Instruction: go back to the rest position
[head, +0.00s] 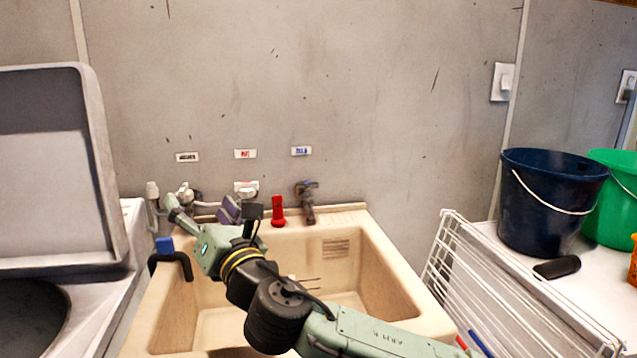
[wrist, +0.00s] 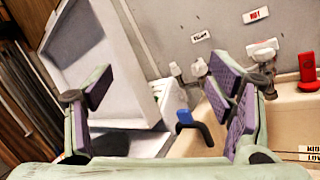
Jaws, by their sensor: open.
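My gripper (head: 200,208) is over the left back part of the beige sink (head: 400,290), near the taps, with my arm reaching across the basin from the lower right. In the wrist view my gripper (wrist: 165,85) has its two purple-padded fingers spread wide, with nothing between them. A blue-and-black hooked handle (wrist: 190,125) shows beyond the fingers. In the head view this handle (head: 168,250) is at the sink's left rim, left of my gripper. I cannot tell whether a finger touches any tap.
Taps, including a dark one (head: 307,200), and a red upright object (head: 278,212) line the back ledge. The washer's raised lid (head: 55,170) is at left. A white rack (head: 500,280), dark bucket (head: 550,205) and green bucket (head: 612,200) are at right.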

